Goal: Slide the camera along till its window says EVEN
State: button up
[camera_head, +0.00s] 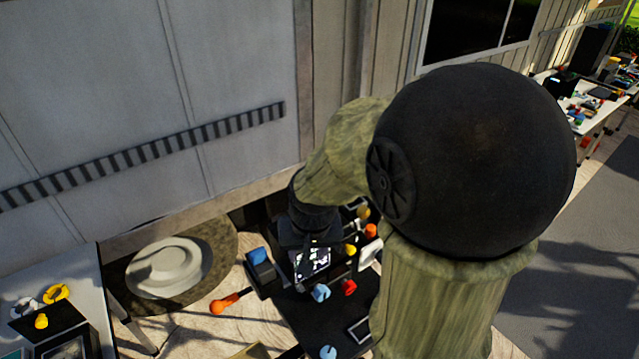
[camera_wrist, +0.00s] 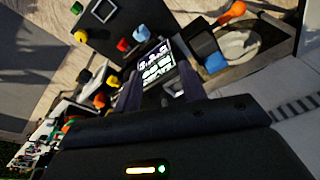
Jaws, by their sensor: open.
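A black cart top (camera_head: 300,305) carries a small lit window (camera_head: 312,262) with white marks on black, too small to read. I take the dark body around it to be the camera, but its outline is unclear. The window also shows in the wrist view (camera_wrist: 157,65), just beyond and between my fingertips. My gripper (camera_wrist: 160,86) is open, with one dark finger on each side and nothing seen held between them. In the head view my arm hides most of my gripper. I cannot tell whether the fingers touch the camera.
A blue-topped black block (camera_head: 260,262) and an orange-ended handle (camera_head: 222,304) are left of the window. Red (camera_head: 349,287), light-blue (camera_head: 321,292) and yellow (camera_head: 349,250) knobs stand close around it. A white table (camera_head: 88,285) is at left; a wall (camera_head: 110,90) rises behind.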

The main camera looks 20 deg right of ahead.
jog(key=w+d+r+m, duration=0.4)
jog(key=w+r+m, duration=0.1)
jog(key=r, duration=0.3)
jog(key=w+d+r+m, duration=0.5)
jog(key=r+m, duration=0.2)
jog(key=r, duration=0.2)
jog(key=shift+m, duration=0.4)
jog(key=p+x, duration=0.1)
jog(key=x, duration=0.4)
jog(key=p+x, duration=0.1)
jog(key=x, duration=0.5)
jog(key=p+x, duration=0.1)
jog(key=x, duration=0.5)
jog(key=shift+s+a+f, duration=0.2)
jog(key=shift+a+f, duration=0.05)
grip_shut()
jog(key=shift+w, duration=0.1)
